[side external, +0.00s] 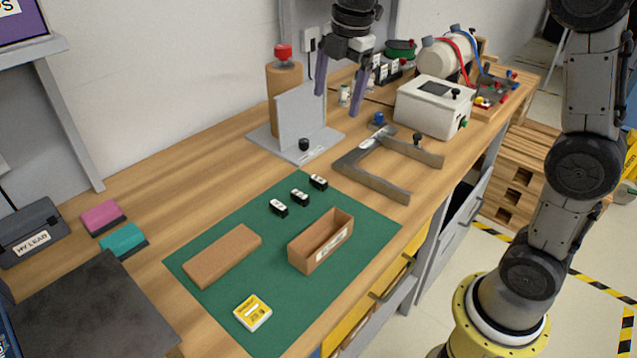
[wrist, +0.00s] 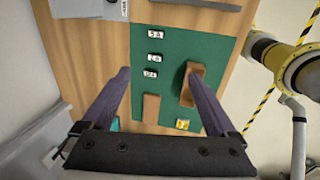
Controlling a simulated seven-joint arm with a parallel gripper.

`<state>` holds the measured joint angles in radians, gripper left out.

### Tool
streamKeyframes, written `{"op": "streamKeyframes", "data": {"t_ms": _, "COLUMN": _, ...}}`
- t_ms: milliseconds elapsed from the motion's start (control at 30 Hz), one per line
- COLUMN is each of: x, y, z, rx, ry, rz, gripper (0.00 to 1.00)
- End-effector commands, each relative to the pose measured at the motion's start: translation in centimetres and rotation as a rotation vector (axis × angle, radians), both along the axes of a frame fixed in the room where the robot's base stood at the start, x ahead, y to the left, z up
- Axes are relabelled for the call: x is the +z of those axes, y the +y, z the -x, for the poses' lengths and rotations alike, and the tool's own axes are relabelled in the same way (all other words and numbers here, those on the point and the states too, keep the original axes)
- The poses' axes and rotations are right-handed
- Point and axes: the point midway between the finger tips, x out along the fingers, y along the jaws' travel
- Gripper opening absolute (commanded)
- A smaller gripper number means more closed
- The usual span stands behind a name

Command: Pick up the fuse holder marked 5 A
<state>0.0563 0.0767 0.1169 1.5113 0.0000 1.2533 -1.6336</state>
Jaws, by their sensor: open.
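Three small black fuse holders with white labels stand in a row on the green mat (side external: 375,235). In the wrist view the top one (wrist: 155,34) reads 5 A; it is the rightmost holder (side external: 318,181) in the side view. The middle holder (wrist: 154,57) seems to read 2 A; it also shows in the side view (side external: 299,197). The label of the third holder (wrist: 150,72) is hard to read; it is the leftmost (side external: 278,207) in the side view. My gripper (side external: 338,95) is open and empty, high above the bench, its two fingers (wrist: 157,72) spread wide.
An open brown box (side external: 310,257), a brown block (side external: 222,256) and a yellow-and-white item (side external: 252,312) are on the mat. A metal frame (side external: 372,179), a grey bracket (side external: 298,122) and a white device (side external: 430,106) stand behind. The mat around the holders is clear.

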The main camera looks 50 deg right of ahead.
Motion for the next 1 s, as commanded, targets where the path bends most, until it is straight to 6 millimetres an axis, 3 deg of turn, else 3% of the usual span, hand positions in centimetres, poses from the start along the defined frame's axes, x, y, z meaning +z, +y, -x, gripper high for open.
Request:
{"op": "streamKeyframes", "data": {"t_ms": 33, "x": -1.6, "y": -0.4, "z": -1.8, "rx": 0.020, "ry": 0.036, "rz": 0.002, "gripper": 0.93}}
{"op": "streamKeyframes", "data": {"t_ms": 100, "x": -3.4, "y": -0.8, "z": -3.7, "rx": 0.027, "ry": 0.072, "rz": 0.002, "gripper": 0.93}}
{"op": "streamKeyframes", "data": {"t_ms": 233, "x": -6.7, "y": -1.3, "z": -5.7, "rx": 0.017, "ry": 0.127, "rz": -0.004, "gripper": 0.93}}
{"op": "streamKeyframes", "data": {"t_ms": 800, "x": -16.1, "y": -1.7, "z": -5.9, "rx": 0.006, "ry": 0.187, "rz": -0.010, "gripper": 0.93}}
{"op": "streamKeyframes", "data": {"t_ms": 1000, "x": -17.9, "y": -1.7, "z": -6.0, "rx": 0.006, "ry": 0.184, "rz": -0.010, "gripper": 0.93}}
